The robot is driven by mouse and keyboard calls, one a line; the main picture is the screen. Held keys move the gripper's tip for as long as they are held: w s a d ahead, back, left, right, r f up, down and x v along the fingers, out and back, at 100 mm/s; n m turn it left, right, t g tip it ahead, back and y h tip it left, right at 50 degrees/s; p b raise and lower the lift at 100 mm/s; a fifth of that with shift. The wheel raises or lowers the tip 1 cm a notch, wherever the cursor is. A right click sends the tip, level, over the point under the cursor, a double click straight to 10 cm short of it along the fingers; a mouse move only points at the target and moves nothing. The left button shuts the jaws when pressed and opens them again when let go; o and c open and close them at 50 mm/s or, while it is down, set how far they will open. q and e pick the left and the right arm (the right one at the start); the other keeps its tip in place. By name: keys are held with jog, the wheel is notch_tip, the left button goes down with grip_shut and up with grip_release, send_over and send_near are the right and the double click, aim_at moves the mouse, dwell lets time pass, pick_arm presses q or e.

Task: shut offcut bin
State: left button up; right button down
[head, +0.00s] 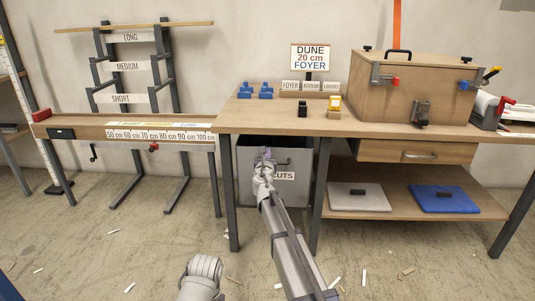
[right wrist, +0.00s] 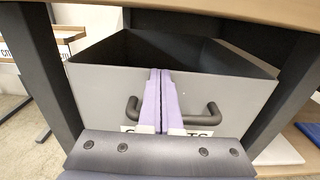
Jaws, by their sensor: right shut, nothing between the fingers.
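The offcut bin (head: 297,196) is a grey box under the bench, its label partly hidden by my right arm. In the right wrist view the bin's front (right wrist: 250,92) faces me, and its open top shows a dark interior. A dark bar handle (right wrist: 214,113) crosses its front above the white label. My right gripper (head: 265,155) is shut and empty. In the right wrist view its lilac fingers (right wrist: 157,100) stand upright in front of the handle's middle and hide it; I cannot tell whether they touch.
The bench top (head: 330,122) overhangs the bin, with dark legs either side (head: 228,195). A wooden drawer (head: 418,152) and a low shelf (head: 415,195) with flat boxes are to the right. Small scraps litter the floor.

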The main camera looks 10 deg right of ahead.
jog(key=s+a+f+m+g+h+p, duration=0.2)
jog(key=s+m+g+p, duration=0.2)
jog(key=s+m, duration=1.2)
jog(key=s+a+f+m+g+y+p, duration=0.2)
jog(key=s+a+f+m+g, duration=0.15)
jog(key=s, duration=0.75)
jog(key=s+a+f+m+g+y+p, duration=0.25)
jog(key=s+a+m+g, duration=0.2)
jog(key=s, duration=0.65)
jog(key=s+a+f+m+g+y+p, duration=0.1)
jog(key=s+a+f+m+g+p, duration=0.25)
jog(key=s, duration=0.75)
notch_tip(320, 180, up, 38)
jog(key=s+a+m+g+p, duration=0.1)
jog(key=g+p, duration=0.1)
jog(key=p, duration=3.4)
jog(key=shift+a, duration=0.15)
jog(key=shift+m, duration=0.25)
